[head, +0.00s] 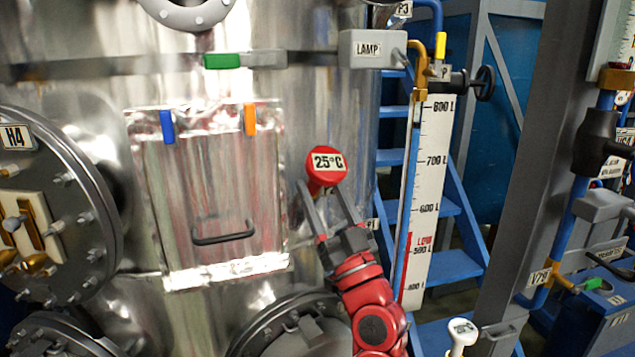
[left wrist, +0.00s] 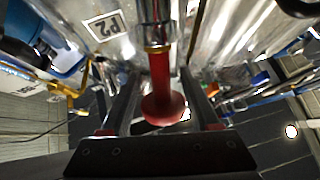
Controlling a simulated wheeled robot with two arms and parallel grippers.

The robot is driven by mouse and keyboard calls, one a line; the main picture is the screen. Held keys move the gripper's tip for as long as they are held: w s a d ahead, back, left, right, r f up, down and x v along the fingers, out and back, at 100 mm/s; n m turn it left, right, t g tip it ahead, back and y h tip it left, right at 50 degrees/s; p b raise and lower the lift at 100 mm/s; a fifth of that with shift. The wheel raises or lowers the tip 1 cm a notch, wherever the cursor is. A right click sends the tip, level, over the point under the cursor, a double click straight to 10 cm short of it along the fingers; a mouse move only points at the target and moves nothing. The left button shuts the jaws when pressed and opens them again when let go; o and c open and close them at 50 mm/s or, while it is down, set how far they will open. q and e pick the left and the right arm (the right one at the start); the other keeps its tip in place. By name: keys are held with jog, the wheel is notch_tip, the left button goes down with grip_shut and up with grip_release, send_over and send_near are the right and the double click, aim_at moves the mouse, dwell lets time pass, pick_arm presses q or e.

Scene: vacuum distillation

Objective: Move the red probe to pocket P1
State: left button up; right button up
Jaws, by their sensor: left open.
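The red probe (head: 326,168) has a round head with a "25°C" label and stands in front of the shiny metal vessel. In the left wrist view, the red probe (left wrist: 163,101) has its stem end at a metal fitting (left wrist: 154,38) beside a "P2" label (left wrist: 106,26). My left gripper (head: 320,188) is open around the probe, just below its head in the head view. In the left wrist view, its fingers (left wrist: 163,85) lie on either side of the probe with visible gaps. My right gripper is not in view.
A panel with a dark handle (head: 223,238) is left of the probe. A level scale (head: 428,190) and blue stairs (head: 462,265) stand to the right. A white knob (head: 461,332) is at lower right.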

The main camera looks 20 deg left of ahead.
aim_at(336, 182)
pick_arm(q)
jog(key=shift+a+r, duration=0.1)
jog(key=shift+r, duration=0.05)
grip_shut()
dwell(0.6)
dwell(0.5)
jog(key=shift+s+d+r+p, duration=0.1)
jog(key=shift+s+d+r, duration=0.3)
jog(key=shift+r, duration=0.25)
jog(key=shift+s+d+r+p, duration=0.15)
jog(key=shift+s+d+r, duration=0.2)
jog(key=shift+r, duration=0.3)
jog(key=shift+s+d+r+p, duration=0.1)
jog(key=shift+s+d+r, duration=0.15)
jog(key=shift+d+r, duration=0.3)
jog(key=shift+r, duration=0.15)
jog(key=shift+s+d+r+p, duration=0.1)
jog(key=shift+s+d+r, duration=0.3)
jog(key=shift+r, duration=0.2)
jog(key=shift+s+d+r+p, duration=0.15)
jog(key=shift+s+d+r, duration=0.2)
jog(key=shift+r, duration=0.3)
jog(key=shift+s+d+r+p, duration=0.1)
jog(key=shift+s+d+r, duration=0.25)
jog(key=shift+r, duration=0.25)
